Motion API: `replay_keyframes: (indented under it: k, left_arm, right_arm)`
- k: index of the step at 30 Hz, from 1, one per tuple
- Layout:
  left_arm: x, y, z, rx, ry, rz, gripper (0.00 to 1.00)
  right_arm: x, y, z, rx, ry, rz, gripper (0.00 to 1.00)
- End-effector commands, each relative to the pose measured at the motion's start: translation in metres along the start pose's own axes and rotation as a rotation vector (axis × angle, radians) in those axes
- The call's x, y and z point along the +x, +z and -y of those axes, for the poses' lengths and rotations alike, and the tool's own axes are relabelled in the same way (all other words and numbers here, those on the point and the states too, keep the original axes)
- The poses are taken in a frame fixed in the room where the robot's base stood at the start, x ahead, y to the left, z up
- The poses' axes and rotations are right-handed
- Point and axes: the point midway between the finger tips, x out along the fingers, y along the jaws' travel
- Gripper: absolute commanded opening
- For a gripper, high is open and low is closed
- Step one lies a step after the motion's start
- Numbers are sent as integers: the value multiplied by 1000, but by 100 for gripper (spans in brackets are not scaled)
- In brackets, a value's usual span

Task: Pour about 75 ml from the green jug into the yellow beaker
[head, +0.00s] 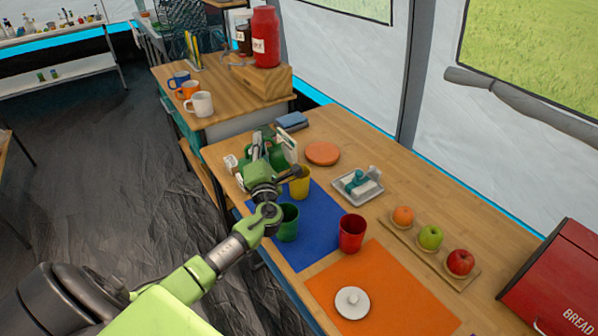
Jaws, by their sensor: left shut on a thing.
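My left gripper (266,152) reaches in from the left and is shut on the green jug (278,158), which is mostly hidden behind the gripper and wrist. The jug's tilt and contents cannot be made out. The yellow beaker (301,186) stands upright on the blue mat (318,212), just below and to the right of the gripper in the picture. My wrist covers part of the beaker's left side. My right gripper is not in view.
A green beaker (288,224) and a red beaker (352,234) stand nearby. An orange mat (395,290) holds a white lid-like disc (352,302). A tray (358,187), a round orange board (322,153), fruit on a board (430,246) and a red bread box (555,285) lie rightward.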

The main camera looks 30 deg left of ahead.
Motion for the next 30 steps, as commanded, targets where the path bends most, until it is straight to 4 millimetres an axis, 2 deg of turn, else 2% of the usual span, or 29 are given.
replay_keyframes:
  k: [9,30]
  left_arm:
    - [1,7,-4,48,4,11,0]
    - [1,9,-5,67,4,14,0]
  right_arm:
    - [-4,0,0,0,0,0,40]
    - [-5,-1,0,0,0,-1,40]
